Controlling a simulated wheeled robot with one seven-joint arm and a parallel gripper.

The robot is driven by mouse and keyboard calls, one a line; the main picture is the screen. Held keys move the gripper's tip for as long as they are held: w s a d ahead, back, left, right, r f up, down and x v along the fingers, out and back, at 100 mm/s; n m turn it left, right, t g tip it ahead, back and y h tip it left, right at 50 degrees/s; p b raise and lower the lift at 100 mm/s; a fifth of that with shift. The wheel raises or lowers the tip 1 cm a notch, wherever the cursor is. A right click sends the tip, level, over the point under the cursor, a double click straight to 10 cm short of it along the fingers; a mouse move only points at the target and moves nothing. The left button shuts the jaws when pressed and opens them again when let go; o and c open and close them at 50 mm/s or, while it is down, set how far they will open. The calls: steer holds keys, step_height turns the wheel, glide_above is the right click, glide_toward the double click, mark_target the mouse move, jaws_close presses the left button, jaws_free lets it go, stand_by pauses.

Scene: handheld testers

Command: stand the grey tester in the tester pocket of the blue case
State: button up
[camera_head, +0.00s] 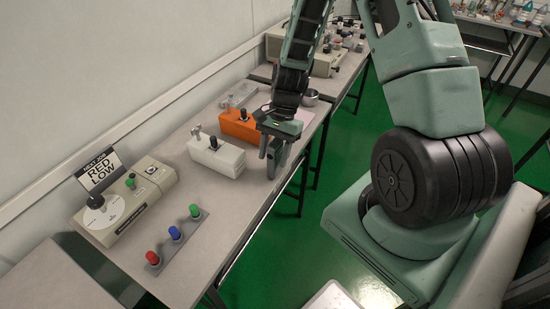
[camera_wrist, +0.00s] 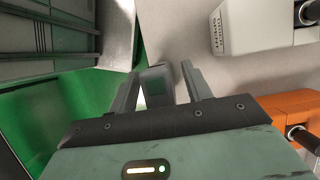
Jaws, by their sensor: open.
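My gripper (camera_head: 273,155) is low over the right edge of the long grey table (camera_head: 215,205). In the wrist view my gripper (camera_wrist: 158,72) has its two fingers apart. A small grey tester (camera_wrist: 156,86) with a dark greenish screen shows between the fingers, with a gap visible on the right side. I cannot tell whether either finger touches it. In the head view the fingers and arm largely hide the tester. I cannot make out the blue case or its pocket in either view.
A white box (camera_head: 217,157) and an orange box (camera_head: 240,126), each with a black knob, stand left of my gripper. A metal bowl (camera_head: 310,97) stands behind.

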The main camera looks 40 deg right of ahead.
jaws_close()
